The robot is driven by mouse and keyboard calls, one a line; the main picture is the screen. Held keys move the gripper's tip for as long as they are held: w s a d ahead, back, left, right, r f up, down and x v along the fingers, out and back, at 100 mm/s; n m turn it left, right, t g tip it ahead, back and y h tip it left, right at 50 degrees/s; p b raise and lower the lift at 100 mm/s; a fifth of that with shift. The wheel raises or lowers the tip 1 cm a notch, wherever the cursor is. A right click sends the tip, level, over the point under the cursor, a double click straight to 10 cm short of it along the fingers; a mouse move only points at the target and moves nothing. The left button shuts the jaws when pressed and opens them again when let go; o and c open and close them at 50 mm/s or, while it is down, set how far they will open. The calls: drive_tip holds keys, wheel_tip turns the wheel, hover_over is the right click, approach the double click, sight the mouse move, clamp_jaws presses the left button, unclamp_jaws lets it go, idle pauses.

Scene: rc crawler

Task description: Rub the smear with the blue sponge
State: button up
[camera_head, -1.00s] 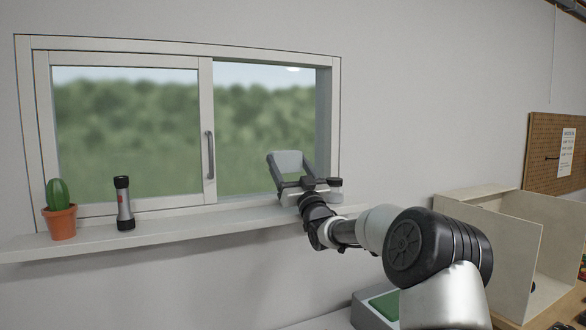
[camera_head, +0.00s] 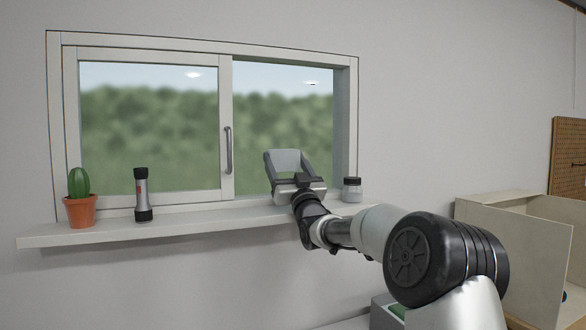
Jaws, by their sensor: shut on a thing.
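My gripper (camera_head: 286,158) is raised in front of the right part of the window (camera_head: 262,120), just above the sill. Its two fingers are shut on a flat, pale block (camera_head: 287,160), which I take to be the blue sponge, though it looks grey-blue from here. The block is upright between the fingertips. I cannot tell whether it touches the glass. I cannot make out a clear smear; pale spots (camera_head: 193,74) high on the panes may be reflections.
The sill (camera_head: 190,226) holds a potted cactus (camera_head: 80,207), a flashlight (camera_head: 142,195) and a small lidded jar (camera_head: 352,190) just right of my gripper. The window handle (camera_head: 228,150) is to the left. An open beige box (camera_head: 500,225) stands at right.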

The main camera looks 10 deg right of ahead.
drive_tip(key=shift+a+y, duration=0.3)
drive_tip(key=shift+a, duration=0.2)
drive_tip(key=shift+s+f+b, duration=0.2)
drive_tip(key=shift+b, duration=0.25)
drive_tip(key=s+b, duration=0.2)
drive_tip(key=s+d+b, duration=0.1)
drive_tip(key=s+b, duration=0.1)
drive_tip(key=shift+s+d+r, duration=0.15)
drive_tip(key=shift+s+d, duration=0.1)
drive_tip(key=shift+s, duration=0.4)
drive_tip(key=shift+b, duration=0.3)
drive_tip(key=shift+s+d+b, duration=0.15)
drive_tip(key=shift+s+b, duration=0.55)
drive_tip(key=shift+s, duration=0.05)
drive_tip(key=shift+s+d+b, duration=0.1)
drive_tip(key=shift+s+b, duration=0.6)
drive_tip(key=shift+s, duration=0.05)
